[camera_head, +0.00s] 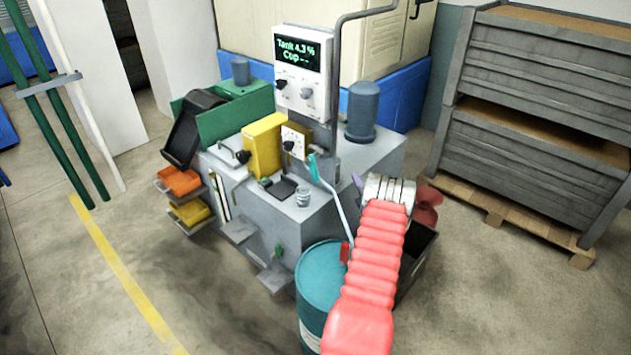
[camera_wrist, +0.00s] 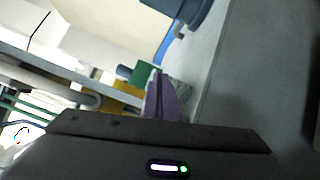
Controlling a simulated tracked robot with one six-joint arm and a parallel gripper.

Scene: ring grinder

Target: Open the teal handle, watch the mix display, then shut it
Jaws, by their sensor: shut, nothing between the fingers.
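The mix display (camera_head: 297,50) is a dark screen on a white panel and reads "Tank 4.3 %" and "Cup --". My gripper (camera_head: 357,181) has purple fingers and is to the right of the teal handle, apart from it. In the wrist view my gripper (camera_wrist: 161,90) shows its purple fingers together, with nothing between them. I cannot make out the teal handle in the wrist view.
A small grey cup (camera_head: 303,197) stands on the machine ledge below the handle. A teal drum (camera_head: 318,290) stands on the floor in front, beside my arm. A grey post (camera_head: 336,90) rises near the handle. Stacked grey crates (camera_head: 545,100) are at the right.

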